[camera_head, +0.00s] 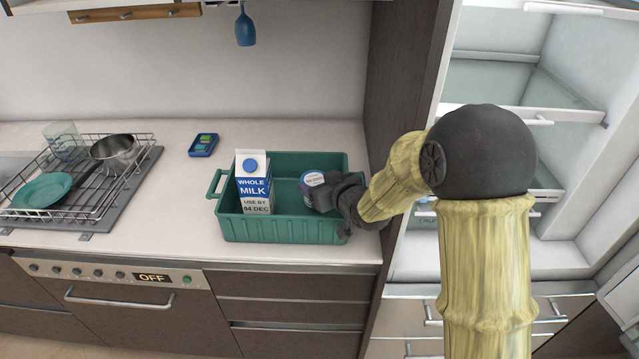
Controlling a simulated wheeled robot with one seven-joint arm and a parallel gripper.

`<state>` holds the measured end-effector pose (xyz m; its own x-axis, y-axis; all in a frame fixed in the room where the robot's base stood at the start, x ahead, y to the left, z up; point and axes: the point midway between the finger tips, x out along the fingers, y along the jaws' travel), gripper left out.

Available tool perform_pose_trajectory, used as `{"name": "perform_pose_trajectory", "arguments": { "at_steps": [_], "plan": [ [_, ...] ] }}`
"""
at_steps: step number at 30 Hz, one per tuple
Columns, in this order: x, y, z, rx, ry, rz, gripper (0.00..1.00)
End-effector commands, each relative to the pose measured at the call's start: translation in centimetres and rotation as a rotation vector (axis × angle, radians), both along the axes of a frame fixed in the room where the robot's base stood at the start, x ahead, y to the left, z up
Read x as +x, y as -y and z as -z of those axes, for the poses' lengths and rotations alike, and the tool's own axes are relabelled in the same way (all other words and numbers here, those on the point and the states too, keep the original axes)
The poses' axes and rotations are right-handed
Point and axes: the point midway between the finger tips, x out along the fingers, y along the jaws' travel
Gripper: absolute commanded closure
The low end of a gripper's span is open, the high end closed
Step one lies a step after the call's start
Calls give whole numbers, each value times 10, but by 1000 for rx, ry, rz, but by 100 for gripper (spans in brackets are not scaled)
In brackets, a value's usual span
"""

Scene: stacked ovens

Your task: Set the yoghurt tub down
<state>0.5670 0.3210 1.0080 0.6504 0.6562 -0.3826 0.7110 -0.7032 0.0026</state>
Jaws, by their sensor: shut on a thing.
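The yoghurt tub (313,180) has a pale lid with dark print and is at the right side of the green crate (285,229). My gripper (323,195) is shut on it, and the dark fingers hide its lower and right parts. The tub looks to be within the crate's outline; I cannot tell whether it touches the crate floor. A blue and white milk carton (254,184) stands upright in the left part of the crate.
The crate stands on the pale counter (160,220), beside the open fridge (540,130). A dish rack (80,185) with a plate and a pan is at the left. A small blue sponge holder (203,145) lies behind. Free counter lies left of the crate.

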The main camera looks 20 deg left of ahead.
Motion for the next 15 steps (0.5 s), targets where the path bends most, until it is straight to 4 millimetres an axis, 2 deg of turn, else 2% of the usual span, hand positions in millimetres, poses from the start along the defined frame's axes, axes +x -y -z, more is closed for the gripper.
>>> {"name": "perform_pose_trajectory", "arguments": {
  "at_steps": [8,9,11,15],
  "plan": [
    [0,0,4,1,1,0,62],
    [0,0,4,0,0,0,27],
    [0,0,4,0,0,0,15],
    [0,0,4,0,0,0,13]
  ]
}}
